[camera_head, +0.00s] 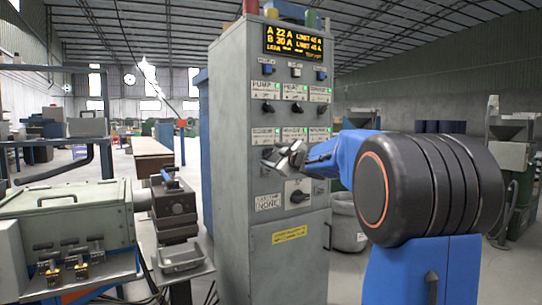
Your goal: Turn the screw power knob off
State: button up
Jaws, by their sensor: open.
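A tall grey control cabinet (230,200) stands in the middle, with rows of small labels and black rotary knobs. The upper labels include one reading PUMP (264,86) and one that looks like HEAT (293,88). The lower labels (266,132) are too small to read, so I cannot tell which is the screw power label. My gripper (279,158) is open, right in front of the panel just below this lower row. It covers the knobs there, at least at the left. I cannot tell whether it touches one.
A large black dial (298,196) sits lower on the panel, below my gripper. An amber display (293,41) is at the top. A machine with a grey housing (65,215) stands to the left. A grey bin (347,222) stands behind my arm at the right.

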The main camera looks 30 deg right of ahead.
jog(key=shift+w, duration=0.9)
jog(key=c, duration=1)
jog(key=shift+c, duration=0.2)
jog(key=shift+n, duration=0.3)
jog(key=n, duration=0.4)
jog(key=shift+a+f, duration=0.1)
jog(key=shift+f+n, duration=0.1)
jog(key=shift+n, duration=1.9)
